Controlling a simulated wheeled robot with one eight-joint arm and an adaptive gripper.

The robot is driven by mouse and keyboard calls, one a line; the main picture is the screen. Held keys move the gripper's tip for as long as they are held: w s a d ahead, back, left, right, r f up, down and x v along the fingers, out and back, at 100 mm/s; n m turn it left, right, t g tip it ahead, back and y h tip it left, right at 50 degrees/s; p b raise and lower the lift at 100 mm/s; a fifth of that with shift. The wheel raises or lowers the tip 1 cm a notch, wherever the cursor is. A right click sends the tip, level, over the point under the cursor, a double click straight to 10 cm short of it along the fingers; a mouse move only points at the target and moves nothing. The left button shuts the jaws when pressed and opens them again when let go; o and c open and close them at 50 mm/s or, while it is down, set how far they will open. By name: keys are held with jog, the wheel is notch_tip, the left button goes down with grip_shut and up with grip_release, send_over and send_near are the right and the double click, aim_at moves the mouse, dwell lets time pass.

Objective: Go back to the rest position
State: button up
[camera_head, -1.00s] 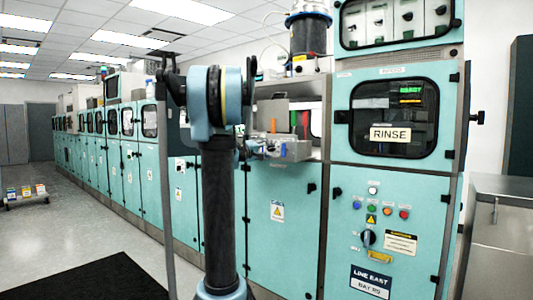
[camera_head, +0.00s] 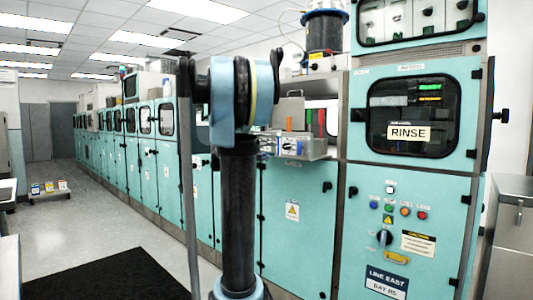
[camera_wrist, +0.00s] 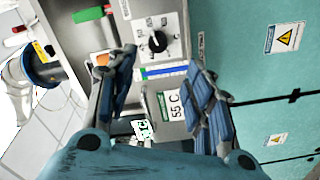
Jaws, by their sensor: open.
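My gripper (camera_wrist: 160,95) shows in the wrist view with its two blue-padded fingers spread apart and nothing between them. Beyond the fingers is a grey metal unit (camera_wrist: 157,20) with a black dial and a "55 C" label (camera_wrist: 175,104). In the head view my arm stands upright in the middle and hides part of the machine line. The gripper itself cannot be made out there. The grey unit (camera_head: 308,148) sits on a ledge just right of my arm, with coloured strips behind it.
The teal RINSE cabinet (camera_head: 414,190) stands at the right with a knob and buttons. A grey metal cabinet (camera_head: 512,235) is at the far right. A low cart (camera_head: 50,188) with small boxes is at the left. A black mat (camera_head: 105,276) lies on the open floor.

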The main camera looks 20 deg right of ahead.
jog(key=s+a+f+g+y, duration=0.2)
jog(key=s+a+f+y, duration=0.6)
jog(key=s+a+f, duration=0.7)
jog(key=s+a+f+g+y, duration=0.2)
jog(key=s+a+f+y, duration=0.6)
jog(key=s+a+f, duration=0.8)
jog(key=s+f, duration=0.3)
jog(key=f, duration=0.3)
jog(key=shift+s+a+f+g+y, duration=0.25)
jog(key=shift+s+f+g+y, duration=0.05)
jog(key=shift+s+f+g, duration=0.1)
